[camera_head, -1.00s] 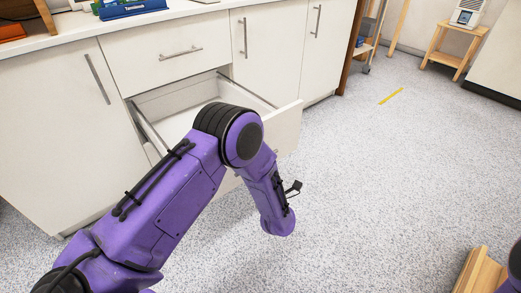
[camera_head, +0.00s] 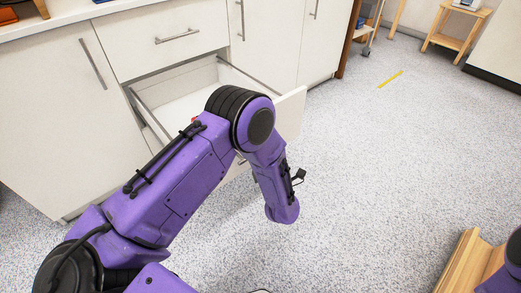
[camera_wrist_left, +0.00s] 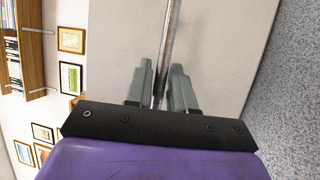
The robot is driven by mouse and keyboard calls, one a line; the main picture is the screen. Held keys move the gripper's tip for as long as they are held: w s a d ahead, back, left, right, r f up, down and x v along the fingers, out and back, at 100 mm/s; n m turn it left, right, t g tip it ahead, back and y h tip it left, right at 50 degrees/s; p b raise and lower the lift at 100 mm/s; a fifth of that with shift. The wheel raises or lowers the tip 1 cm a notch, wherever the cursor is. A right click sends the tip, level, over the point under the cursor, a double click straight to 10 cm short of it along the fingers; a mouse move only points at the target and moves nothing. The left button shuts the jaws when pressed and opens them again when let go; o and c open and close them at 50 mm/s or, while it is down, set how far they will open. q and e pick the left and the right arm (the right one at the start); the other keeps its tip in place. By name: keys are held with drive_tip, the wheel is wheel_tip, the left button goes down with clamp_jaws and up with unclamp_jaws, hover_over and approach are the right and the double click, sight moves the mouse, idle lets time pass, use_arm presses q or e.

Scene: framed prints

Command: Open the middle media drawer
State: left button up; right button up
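The middle media drawer (camera_head: 289,117) stands open below a shut upper drawer (camera_head: 165,40) in the head view. Its white inside shows behind my purple left arm, which covers much of its front. In the left wrist view the drawer's metal bar handle (camera_wrist_left: 172,28) runs between the two grey fingers of my left gripper (camera_wrist_left: 163,85), which sit close on both sides of it. The pale drawer front (camera_wrist_left: 220,60) lies behind the handle. My left fingers are hidden in the head view. Only a bit of my right arm shows at the right edge; its gripper is out of view.
White cabinet doors stand to the left (camera_head: 75,120) and right (camera_head: 265,40) of the drawers. A wooden object (camera_head: 460,262) is at the lower right. A small wooden side table (camera_head: 455,38) stands far right.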

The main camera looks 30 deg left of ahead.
use_arm(q)
drive_tip(key=p+v, duration=0.2)
drive_tip(key=v, duration=0.8)
drive_tip(key=shift+s+d+p, duration=0.15)
drive_tip(key=shift+d+p, duration=0.1)
drive_tip(key=shift+p, duration=0.05)
use_arm(e)
drive_tip(key=shift+w+d+r, duration=0.1)
drive_tip(key=shift+w+r, duration=0.05)
drive_tip(key=shift+r, duration=0.5)
drive_tip(key=shift+w+d+r, duration=0.1)
drive_tip(key=shift+r, duration=0.55)
